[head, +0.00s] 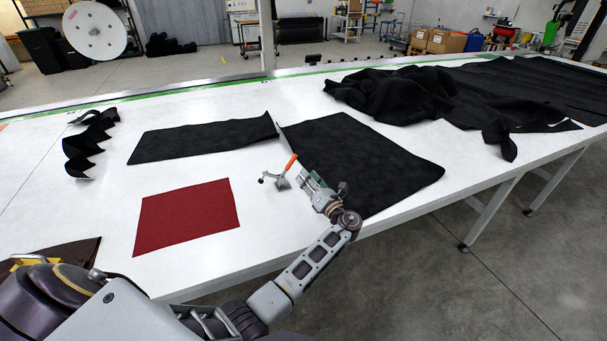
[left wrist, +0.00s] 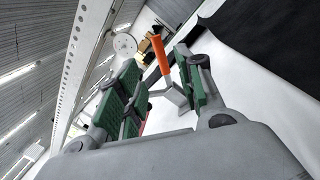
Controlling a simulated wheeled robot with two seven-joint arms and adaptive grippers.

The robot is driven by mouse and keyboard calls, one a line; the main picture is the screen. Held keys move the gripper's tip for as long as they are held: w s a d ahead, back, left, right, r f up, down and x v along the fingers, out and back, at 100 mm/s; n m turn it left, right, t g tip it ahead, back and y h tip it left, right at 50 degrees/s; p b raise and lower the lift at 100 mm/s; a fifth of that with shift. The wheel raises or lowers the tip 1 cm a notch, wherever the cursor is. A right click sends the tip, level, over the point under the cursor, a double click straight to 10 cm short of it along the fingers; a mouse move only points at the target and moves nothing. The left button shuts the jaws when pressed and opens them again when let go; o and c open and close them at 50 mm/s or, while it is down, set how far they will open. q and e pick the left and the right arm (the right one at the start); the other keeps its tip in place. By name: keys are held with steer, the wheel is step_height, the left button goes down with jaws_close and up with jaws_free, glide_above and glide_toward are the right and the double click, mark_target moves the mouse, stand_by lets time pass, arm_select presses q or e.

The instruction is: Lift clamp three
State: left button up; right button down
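One toggle clamp (head: 281,182) with an orange handle stands on the white table, in front of the black fabric pieces. No number on it can be read. My left gripper (head: 311,181) is just to the right of the clamp, low over the table by the edge of a black panel. In the left wrist view the left gripper (left wrist: 160,88) has its green-padded fingers spread apart. The clamp's orange handle (left wrist: 159,55) and grey metal body show in the gap between them, seemingly beyond the fingertips; contact cannot be told. My right gripper is not in view.
A red fabric square (head: 187,215) lies left of the clamp. Black panels (head: 362,160) lie behind and right of it. Bunched black cloth (head: 398,96) covers the far right. A wavy black strip (head: 88,140) lies at left. White table is bare around the clamp.

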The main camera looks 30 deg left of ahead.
arm_select(q)
steer(key=shift+s+d, duration=0.2)
steer(key=shift+d, duration=0.15)
